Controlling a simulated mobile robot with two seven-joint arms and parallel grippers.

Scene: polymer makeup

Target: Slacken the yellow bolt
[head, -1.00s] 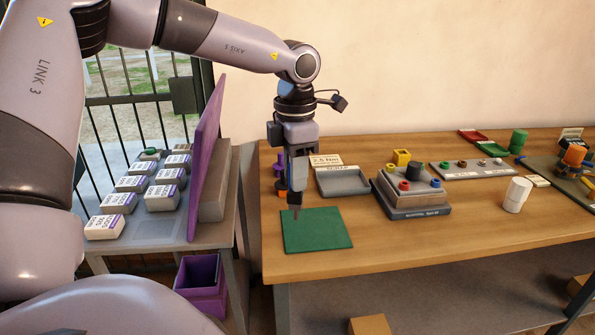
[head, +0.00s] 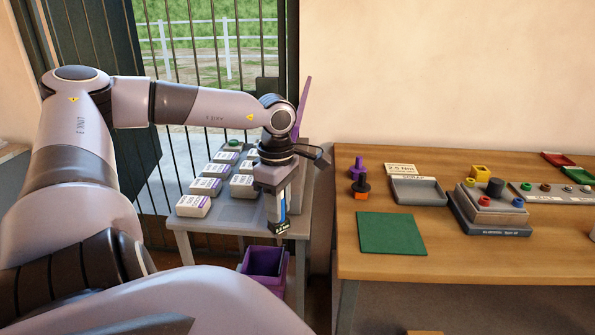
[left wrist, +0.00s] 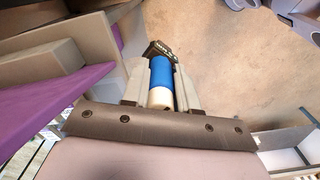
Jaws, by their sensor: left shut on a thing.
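My left gripper (head: 276,215) is shut on a blue and white cylindrical tool (left wrist: 160,75) with a dark, lettered end. It holds the tool in the air near the right edge of the side table. The tool also shows in the head view (head: 283,212). On the workbench at right, a grey stepped fixture (head: 490,219) carries a black knob and small coloured round pieces. The yellow one (head: 470,182), which looks like the yellow bolt, sits at its back left. The gripper is far left of it. My right gripper is not in view.
The side table (head: 215,224) holds several white boxes beside a purple panel (head: 302,105). A purple bin (head: 264,262) stands below the gripper.

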